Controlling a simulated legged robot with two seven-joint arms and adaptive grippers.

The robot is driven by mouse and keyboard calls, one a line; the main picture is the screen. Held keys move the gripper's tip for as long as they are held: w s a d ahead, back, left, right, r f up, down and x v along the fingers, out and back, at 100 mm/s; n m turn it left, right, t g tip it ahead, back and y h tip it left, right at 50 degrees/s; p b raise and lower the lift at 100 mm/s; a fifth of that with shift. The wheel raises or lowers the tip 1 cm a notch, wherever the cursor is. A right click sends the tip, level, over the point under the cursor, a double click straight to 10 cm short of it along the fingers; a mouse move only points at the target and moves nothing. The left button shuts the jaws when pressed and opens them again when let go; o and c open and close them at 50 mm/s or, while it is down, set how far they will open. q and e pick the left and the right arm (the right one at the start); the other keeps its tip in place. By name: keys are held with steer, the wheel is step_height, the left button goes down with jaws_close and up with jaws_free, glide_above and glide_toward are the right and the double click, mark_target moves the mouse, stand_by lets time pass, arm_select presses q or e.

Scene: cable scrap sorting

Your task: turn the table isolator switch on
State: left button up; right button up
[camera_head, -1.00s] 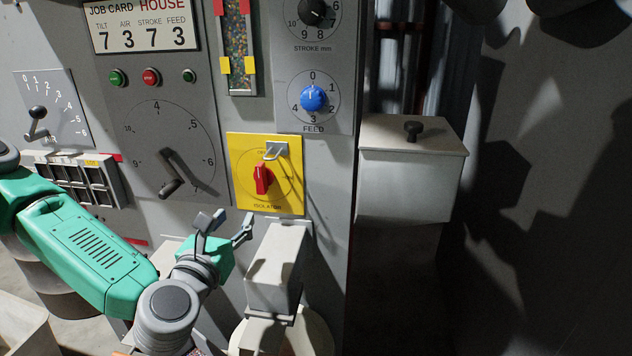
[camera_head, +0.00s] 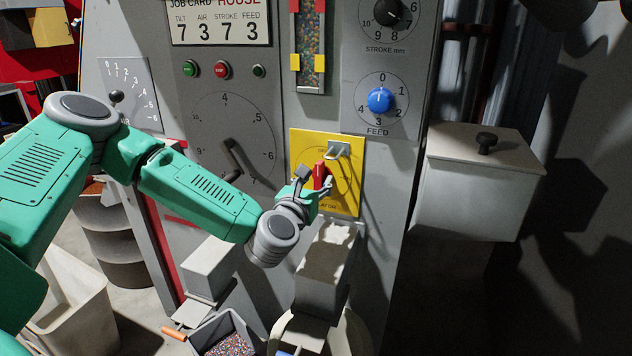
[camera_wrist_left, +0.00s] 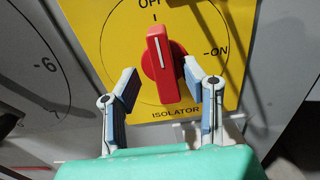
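The isolator is a red knob (camera_head: 320,175) on a yellow plate (camera_head: 349,193) fixed to the grey machine panel. In the left wrist view the red knob (camera_wrist_left: 161,62) stands upright, its white line pointing towards OFF at the top; ON is marked to the right. A grey hasp (camera_head: 340,150) sits above the knob. My left gripper (camera_head: 312,186) is at the plate, just in front of the knob. In the left wrist view its fingers (camera_wrist_left: 163,86) are spread apart on either side of the knob's lower part, with gaps visible. My right gripper is not in view.
A blue feed knob (camera_head: 380,100) and a lever dial (camera_head: 232,160) flank the isolator. Below stand a pale block-shaped chute (camera_head: 325,268) and a grey bin of granules (camera_head: 226,335). A lidded box (camera_head: 470,190) is at right.

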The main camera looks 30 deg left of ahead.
arm_select(q)
steer(key=shift+d+r, duration=0.1)
steer(key=shift+d, duration=0.35)
jaws_close()
